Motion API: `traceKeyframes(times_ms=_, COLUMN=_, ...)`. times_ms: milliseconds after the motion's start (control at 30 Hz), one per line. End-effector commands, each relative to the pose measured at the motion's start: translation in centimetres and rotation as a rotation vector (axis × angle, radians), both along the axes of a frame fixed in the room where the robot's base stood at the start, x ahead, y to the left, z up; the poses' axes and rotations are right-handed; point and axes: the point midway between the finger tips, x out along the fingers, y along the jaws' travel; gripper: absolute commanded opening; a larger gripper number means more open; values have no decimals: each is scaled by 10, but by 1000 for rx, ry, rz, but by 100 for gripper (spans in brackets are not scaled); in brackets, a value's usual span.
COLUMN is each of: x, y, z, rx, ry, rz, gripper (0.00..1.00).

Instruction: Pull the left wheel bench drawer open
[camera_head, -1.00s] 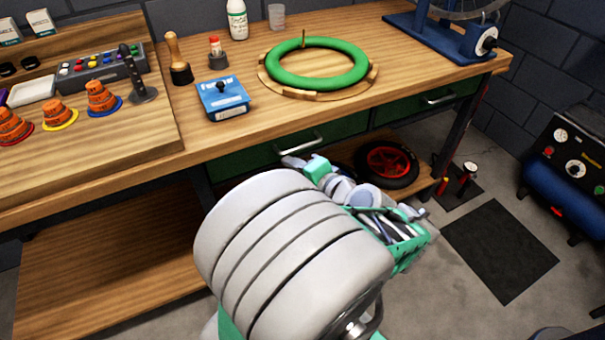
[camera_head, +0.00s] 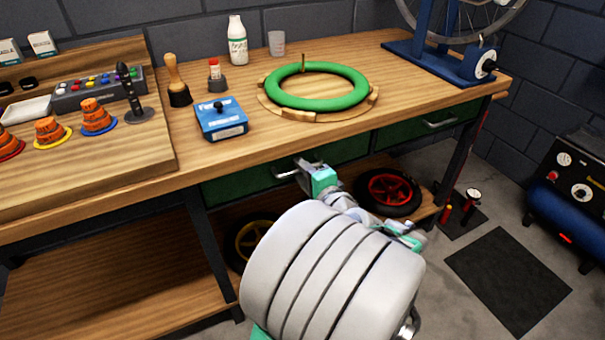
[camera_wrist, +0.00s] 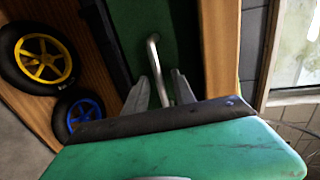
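The left drawer (camera_head: 235,186) is a green front under the bench top and looks flush with the frame. Its silver bar handle (camera_head: 284,173) is partly hidden by my gripper (camera_head: 301,166), which is at the handle's right end. In the wrist view the handle (camera_wrist: 153,50) runs away from me along the green drawer face (camera_wrist: 180,25). The two fingers of my gripper (camera_wrist: 160,80) are apart, one on each side of the handle, with visible gaps. I cannot tell whether either finger touches it.
A second green drawer (camera_head: 430,120) is further right. A red-rimmed wheel (camera_head: 388,192) and a yellow-rimmed wheel (camera_head: 250,240) are on the lower shelf (camera_head: 120,300). The bench top (camera_head: 215,155) holds a green ring (camera_head: 320,86) and a blue box (camera_head: 222,121). A compressor (camera_head: 570,195) stands at right.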

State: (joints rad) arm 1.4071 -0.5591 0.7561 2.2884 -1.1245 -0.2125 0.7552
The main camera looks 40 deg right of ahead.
Motion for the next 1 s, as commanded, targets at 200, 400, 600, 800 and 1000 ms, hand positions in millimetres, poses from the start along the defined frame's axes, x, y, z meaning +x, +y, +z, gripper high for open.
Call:
traceKeyframes(times_ms=200, x=0, y=0, z=0, rx=0, ry=0, rz=0, gripper=26)
traceKeyframes(times_ms=400, x=-1, y=0, z=0, rx=-1, ry=0, rz=0, gripper=9)
traceKeyframes(times_ms=600, x=-1, y=0, z=0, rx=-1, ry=0, rz=0, gripper=0)
traceKeyframes(times_ms=800, x=-1, y=0, z=0, rx=-1, ry=1, rz=0, gripper=0)
traceKeyframes(times_ms=1000, x=-1, y=0, z=0, rx=-1, ry=1, rz=0, gripper=0)
